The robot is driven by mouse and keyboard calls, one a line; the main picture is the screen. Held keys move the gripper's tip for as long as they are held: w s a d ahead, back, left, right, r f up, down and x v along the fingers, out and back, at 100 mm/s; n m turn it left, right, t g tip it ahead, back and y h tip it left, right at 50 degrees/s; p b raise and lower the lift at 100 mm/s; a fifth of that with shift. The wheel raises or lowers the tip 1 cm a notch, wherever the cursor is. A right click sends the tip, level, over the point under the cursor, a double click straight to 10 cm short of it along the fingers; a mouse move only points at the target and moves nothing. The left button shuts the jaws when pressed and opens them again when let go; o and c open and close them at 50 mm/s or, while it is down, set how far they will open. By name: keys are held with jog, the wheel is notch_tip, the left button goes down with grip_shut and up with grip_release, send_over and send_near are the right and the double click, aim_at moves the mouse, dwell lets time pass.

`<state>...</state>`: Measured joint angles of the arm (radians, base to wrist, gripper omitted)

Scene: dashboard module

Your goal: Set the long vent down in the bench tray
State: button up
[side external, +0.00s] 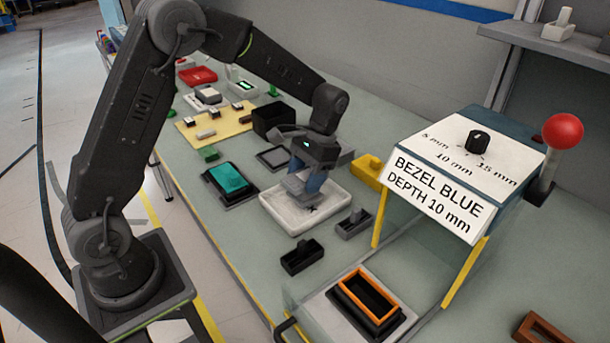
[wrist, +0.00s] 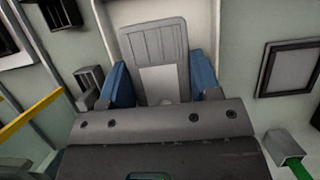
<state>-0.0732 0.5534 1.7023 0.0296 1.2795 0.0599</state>
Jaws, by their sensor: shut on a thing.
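The long vent (wrist: 153,42) is a grey slatted panel seen in the wrist view between the blue fingers of my gripper (wrist: 160,84). My gripper (side external: 307,180) is shut on it. In the side view it is over the white bench tray (side external: 334,204), low and close to the tray floor. The vent (side external: 294,186) shows there as a small grey piece by the fingers. I cannot tell whether it touches the tray. The tray wall (wrist: 106,22) also shows in the wrist view, partly hidden by the vent and gripper.
A teal block on a black base (side external: 230,180) is left of the tray, with a dark square frame (side external: 273,158) behind. Small dark blocks (side external: 302,257) and a yellow block (side external: 368,170) are nearby. The labelled press (side external: 440,180) stands at the right.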

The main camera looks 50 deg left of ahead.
jog(key=shift+f, duration=1.15)
jog(key=o, duration=1.1)
jog(key=v, duration=1.4)
jog(key=shift+s, duration=0.1)
